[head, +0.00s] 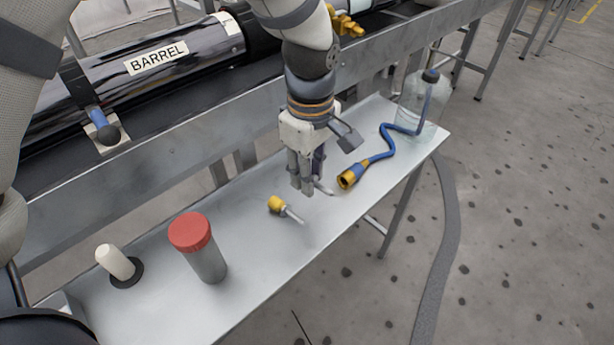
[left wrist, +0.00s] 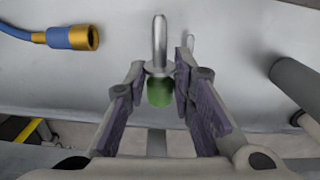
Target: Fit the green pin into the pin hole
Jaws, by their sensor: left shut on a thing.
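The green pin has a green head (left wrist: 160,92) and a bare metal shaft (left wrist: 160,40). In the left wrist view its head sits between the fingers of my left gripper (left wrist: 162,95), with the shaft pointing away from the gripper. In the head view my left gripper (head: 312,187) points down low over the metal bench, and the fingers mostly hide the pin. A yellow-headed pin (head: 277,204) lies on the bench to the left of the gripper. I cannot make out the pin hole. My right gripper is not in view.
The narrow bench (head: 250,255) carries a red-lidded grey jar (head: 205,262), a white cylinder on a dark base (head: 116,263), and a blue hose (head: 383,158) with a brass end. A clear bottle (head: 412,100) stands at the far end. The barrel (head: 160,65) lies behind a metal rail.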

